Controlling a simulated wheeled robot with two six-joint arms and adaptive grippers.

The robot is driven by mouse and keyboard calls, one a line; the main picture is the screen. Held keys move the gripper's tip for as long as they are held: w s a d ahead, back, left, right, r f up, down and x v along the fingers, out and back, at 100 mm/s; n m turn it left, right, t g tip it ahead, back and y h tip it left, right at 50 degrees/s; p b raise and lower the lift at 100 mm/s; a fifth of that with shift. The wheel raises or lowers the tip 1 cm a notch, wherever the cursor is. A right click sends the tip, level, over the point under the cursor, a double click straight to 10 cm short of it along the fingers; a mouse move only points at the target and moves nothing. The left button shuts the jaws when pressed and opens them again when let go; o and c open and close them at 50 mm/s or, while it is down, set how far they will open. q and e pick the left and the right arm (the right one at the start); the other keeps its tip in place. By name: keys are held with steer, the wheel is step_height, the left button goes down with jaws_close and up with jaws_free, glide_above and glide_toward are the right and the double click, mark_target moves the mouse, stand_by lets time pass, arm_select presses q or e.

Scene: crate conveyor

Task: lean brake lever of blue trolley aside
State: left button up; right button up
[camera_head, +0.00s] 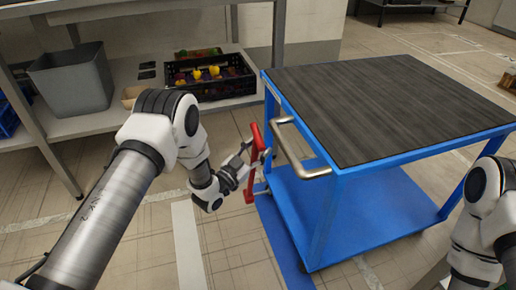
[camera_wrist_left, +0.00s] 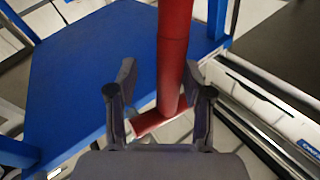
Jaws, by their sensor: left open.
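The blue trolley (camera_head: 345,170) stands at the right, with a dark ribbed top and a metal push handle (camera_head: 298,150) at its near left end. The red brake lever (camera_head: 256,150) stands roughly upright beside that end. My left gripper (camera_head: 247,160) is at the lever from the left. In the left wrist view the lever (camera_wrist_left: 174,60) lies between the two spread fingers of the gripper (camera_wrist_left: 159,80), with gaps on both sides, closer to the right finger. The red foot piece (camera_wrist_left: 155,122) shows below. My right arm is at the right edge; its gripper is out of view.
A metal rack at the back left carries a grey bin (camera_head: 72,80) and a black crate (camera_head: 208,78) of colourful items. A blue floor stripe (camera_head: 278,245) and a white one (camera_head: 187,245) run near the trolley. The floor left of it is clear.

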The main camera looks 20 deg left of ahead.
arm_select(q)
steer(key=v, duration=1.1)
steer(key=shift+s, duration=0.4)
steer(key=shift+f, duration=0.1)
steer(key=s+d+f+n+g+y, duration=0.3)
steer(key=s+f+g+y, duration=0.2)
steer(key=s+f+g, duration=0.65)
steer(key=s+a+f+n+g+y+p, duration=0.1)
steer(key=s+a+f+n+g+y, duration=0.2)
steer(key=s, duration=0.8)
steer(key=s+a+f+n+g, duration=0.15)
steer(key=s+f+g, duration=0.25)
steer(key=s, duration=0.7)
step_height(320, 180, up, 37)
steer(key=p, duration=3.8)
steer(key=shift+w+r+n, duration=0.25)
steer(key=shift+w+n, duration=0.05)
steer(key=shift+n, duration=0.05)
